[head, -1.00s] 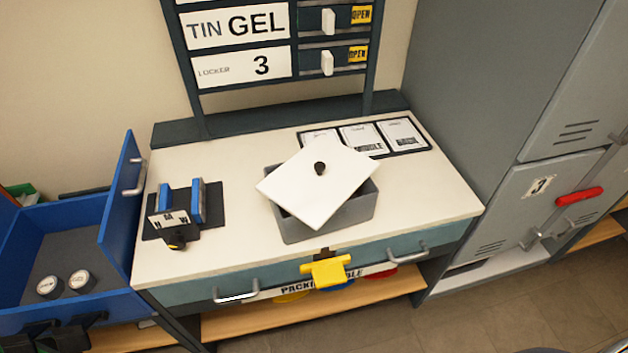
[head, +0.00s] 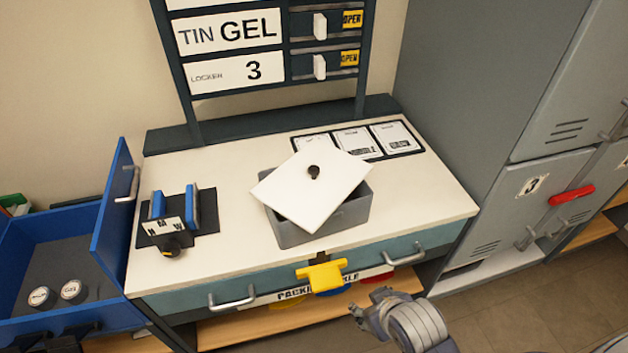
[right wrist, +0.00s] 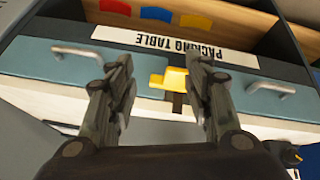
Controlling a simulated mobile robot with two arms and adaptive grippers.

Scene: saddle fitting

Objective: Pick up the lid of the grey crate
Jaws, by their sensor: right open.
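The lid (head: 312,188) is a white, flat, square plate with a black knob (head: 314,172). It lies askew across the top of the grey crate (head: 345,215), leaving gaps at the crate's corners. The crate stands on the white packing table, and neither lid nor crate shows clearly in the right wrist view. My right gripper (head: 368,303) is open and empty in front of the table, below and to the right of the crate. In the right wrist view its two fingers (right wrist: 158,62) point at the table's front. My left gripper cannot be made out.
A yellow catch (head: 322,275) sticks out at the table's front edge between two drawer handles (head: 232,298). A dark block with blue jaws (head: 175,215) stands left of the crate. Cards (head: 355,141) lie behind it. An open blue box (head: 60,250) stands left, grey lockers (head: 540,190) right.

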